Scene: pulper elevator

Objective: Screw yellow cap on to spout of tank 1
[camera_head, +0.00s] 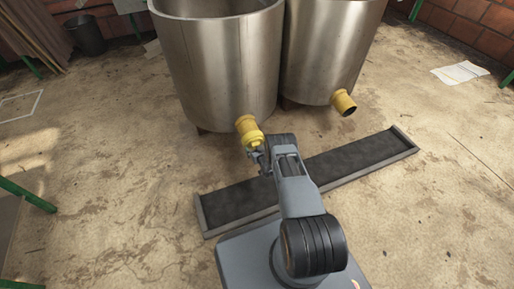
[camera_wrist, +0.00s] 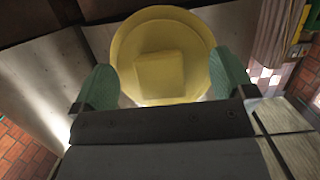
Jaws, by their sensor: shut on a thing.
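Two steel tanks stand side by side, a left tank (camera_head: 222,70) and a right tank (camera_head: 327,50); I cannot read which is tank 1. The left tank's yellow spout (camera_head: 245,125) points down toward my arm. My gripper (camera_head: 256,151) is at this spout's end, shut on the yellow cap (camera_head: 253,138). In the wrist view the round cap (camera_wrist: 135,50) with its square knob (camera_wrist: 160,76) sits between green fingertips (camera_wrist: 166,85). The cap hides the spout's mouth there, and I cannot tell how far it is seated. The right tank's yellow spout (camera_head: 344,103) is open, with a dark mouth.
A dark, low-rimmed trough (camera_head: 355,157) lies on the floor under my arm, in front of the tanks. A dark bucket (camera_head: 85,35) stands at the back left. Papers (camera_head: 460,73) lie at the right. Floor on both sides is mostly clear.

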